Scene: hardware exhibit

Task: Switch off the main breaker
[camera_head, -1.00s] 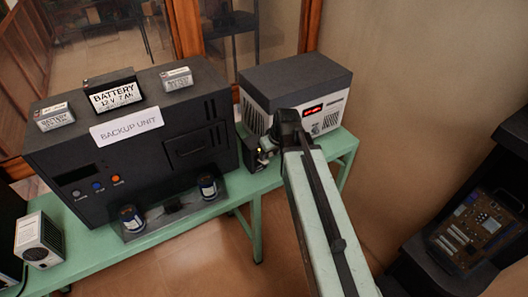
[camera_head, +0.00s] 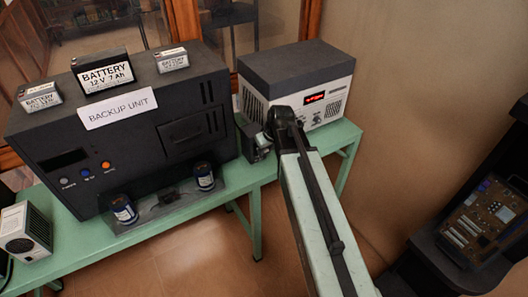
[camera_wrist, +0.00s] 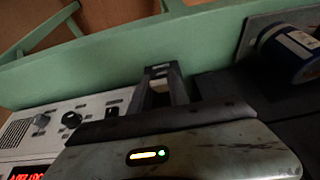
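I cannot single out the main breaker with certainty. A white-fronted grey-topped unit (camera_head: 296,80) with a red display (camera_head: 314,97) stands on the green bench. In the wrist view its white panel (camera_wrist: 60,110) shows at left, with round dark knobs (camera_wrist: 71,119) and a small black switch (camera_wrist: 112,111). My gripper (camera_head: 258,147) is low at the unit's front left corner, between it and the backup unit, mostly hidden by my wrist. In the wrist view my gripper (camera_wrist: 161,72) has its two fingers apart, with a pale patch between them. Whether the fingertips touch anything is unclear.
The large black backup unit (camera_head: 115,140) stands left of my gripper, with batteries (camera_head: 102,72) on top. Blue cans (camera_head: 204,176) sit on a plate in front of it. The green bench (camera_head: 215,200) runs beneath. A dark stand with a circuit board (camera_head: 483,222) is at right.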

